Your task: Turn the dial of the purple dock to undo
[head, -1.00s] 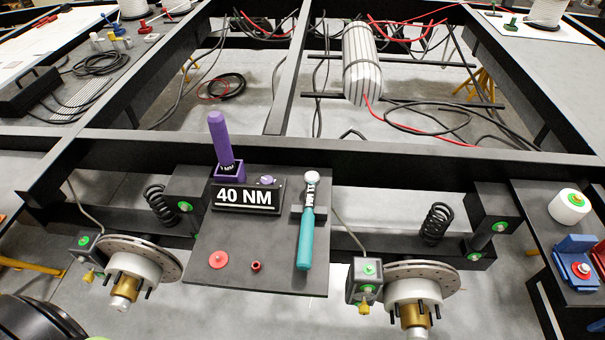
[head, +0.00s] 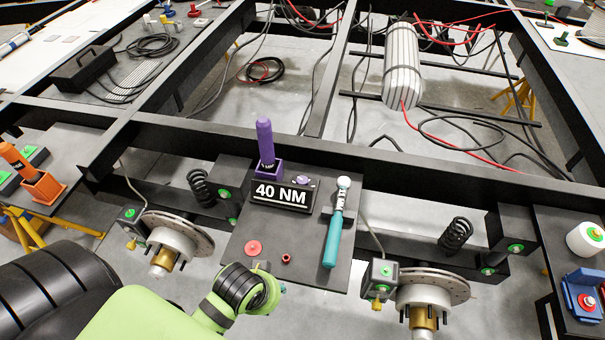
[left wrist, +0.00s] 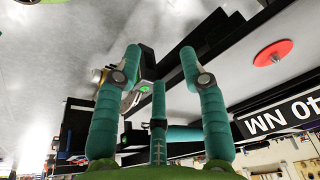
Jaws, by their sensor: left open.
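The purple dock (head: 267,172) stands at the back of a dark plate, with a purple-handled tool (head: 265,140) upright in it. A small purple dial (head: 303,181) sits to its right, behind the black "40 NM" sign (head: 282,196). My left gripper (head: 272,276) is over the front edge of the plate, apart from the dock and dial and mostly hidden by its own wrist. In the left wrist view its teal fingers (left wrist: 160,62) are spread and empty; the sign (left wrist: 282,115) shows upside down at the right edge. My right gripper is not in view.
On the plate are a red disc (head: 253,248), a small red ring (head: 286,258) and a teal-handled tool (head: 333,235) to the right. A black frame beam (head: 400,178) runs behind. Brake discs (head: 178,235) flank the plate.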

